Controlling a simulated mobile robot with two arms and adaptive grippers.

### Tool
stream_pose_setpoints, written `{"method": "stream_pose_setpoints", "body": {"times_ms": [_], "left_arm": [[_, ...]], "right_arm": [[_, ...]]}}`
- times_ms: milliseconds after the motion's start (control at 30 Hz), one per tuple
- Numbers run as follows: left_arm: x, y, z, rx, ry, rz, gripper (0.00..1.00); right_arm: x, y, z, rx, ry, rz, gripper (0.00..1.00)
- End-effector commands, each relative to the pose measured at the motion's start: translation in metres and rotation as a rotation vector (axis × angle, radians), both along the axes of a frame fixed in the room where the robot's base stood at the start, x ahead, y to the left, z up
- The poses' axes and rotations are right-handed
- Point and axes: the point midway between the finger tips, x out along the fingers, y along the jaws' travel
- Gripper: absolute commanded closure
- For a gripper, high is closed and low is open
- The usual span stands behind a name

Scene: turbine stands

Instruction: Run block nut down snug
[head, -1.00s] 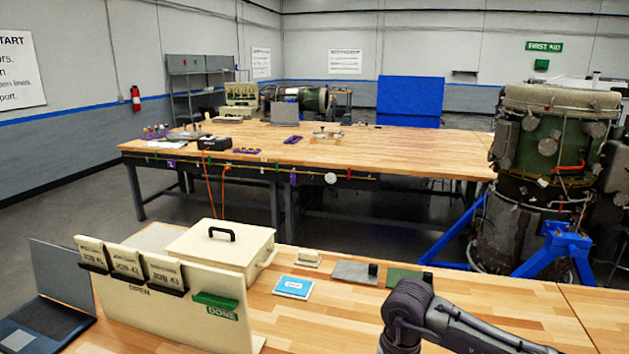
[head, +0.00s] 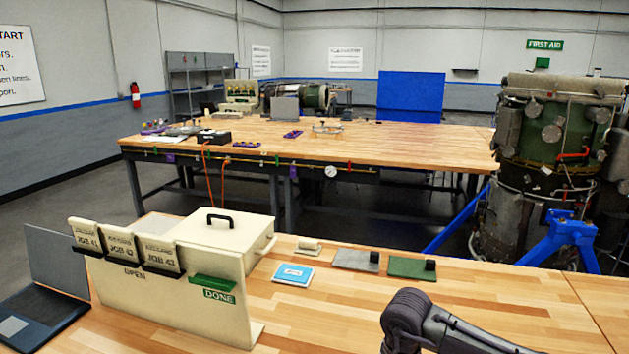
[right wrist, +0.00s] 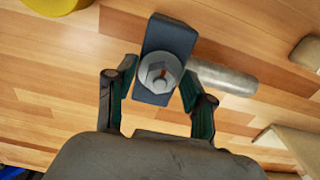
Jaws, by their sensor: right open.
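In the right wrist view a dark blue-grey block (right wrist: 157,97) lies over the wooden bench top. A silver hex nut (right wrist: 158,78) with a round washer sits on its face, and a bolt end shows in its middle. My right gripper (right wrist: 157,92) is open. One finger is on each side of the block's near end, with a visible gap on the left and a narrow one on the right. Whether the right finger touches the block I cannot tell. The head view shows my right arm at the lower right, but not its gripper. My left gripper is not in view.
A metal cylinder (right wrist: 225,78) extends right from the block, close to the right finger. A yellow object (right wrist: 57,4) is at the upper left. In the head view the bench holds a job board (head: 180,300), a cream box (head: 222,240), a blue card (head: 293,274) and a green plate (head: 408,268).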

Motion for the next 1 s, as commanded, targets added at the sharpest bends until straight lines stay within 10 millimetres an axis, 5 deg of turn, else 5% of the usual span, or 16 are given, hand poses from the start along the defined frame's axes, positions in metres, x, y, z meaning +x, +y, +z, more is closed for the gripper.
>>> {"method": "stream_pose_setpoints", "body": {"times_ms": [867, 1000], "left_arm": [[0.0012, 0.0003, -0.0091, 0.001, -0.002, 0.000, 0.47], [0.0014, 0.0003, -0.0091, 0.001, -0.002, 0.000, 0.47]], "right_arm": [[0.0003, -0.0002, 0.0006, 0.000, -0.001, 0.000, 0.47], [0.0003, -0.0002, 0.0005, 0.000, -0.001, 0.000, 0.69]]}}
